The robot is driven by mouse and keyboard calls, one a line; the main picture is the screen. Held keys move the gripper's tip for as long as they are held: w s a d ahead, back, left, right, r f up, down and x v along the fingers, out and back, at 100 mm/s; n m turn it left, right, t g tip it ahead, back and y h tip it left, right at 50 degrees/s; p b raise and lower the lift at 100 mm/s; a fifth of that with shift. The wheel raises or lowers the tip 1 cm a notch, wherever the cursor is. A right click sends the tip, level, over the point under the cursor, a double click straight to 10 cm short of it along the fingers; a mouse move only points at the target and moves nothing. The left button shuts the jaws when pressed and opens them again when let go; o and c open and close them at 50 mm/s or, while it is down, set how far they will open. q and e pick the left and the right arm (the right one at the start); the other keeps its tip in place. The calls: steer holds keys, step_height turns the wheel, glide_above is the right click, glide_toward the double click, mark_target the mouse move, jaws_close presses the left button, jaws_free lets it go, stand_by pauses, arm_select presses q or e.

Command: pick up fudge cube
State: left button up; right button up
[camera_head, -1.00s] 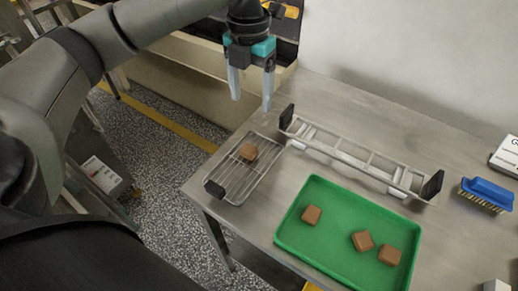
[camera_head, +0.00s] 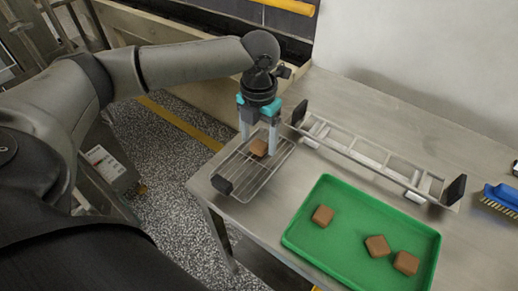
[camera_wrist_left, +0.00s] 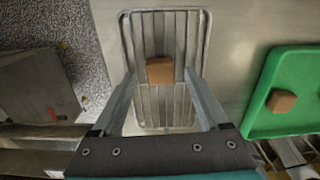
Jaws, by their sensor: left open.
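A brown fudge cube (camera_head: 258,148) sits on a small wire mesh rack (camera_head: 240,182) at the table's left end. My left gripper (camera_head: 259,146) points down over the rack, with its fingers apart and the cube between or just below them in the head view. In the left wrist view the cube (camera_wrist_left: 160,70) shows ahead between the two open fingertips (camera_wrist_left: 160,75), with a gap on each side. Three more brown cubes lie in the green tray (camera_head: 300,240): one at its left (camera_head: 322,215) and two at its right (camera_head: 376,246). My right gripper is not in view.
A long metal frame (camera_head: 365,158) with black end plates stands behind the green tray, close to the mesh rack. A blue brush (camera_head: 501,196) lies at the right edge. The bare metal table (camera_head: 400,125) is clear behind the frame, up to the wall.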

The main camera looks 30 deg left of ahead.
arm_select(q)
steer(key=shift+f, duration=0.5)
steer(key=c, duration=1.1)
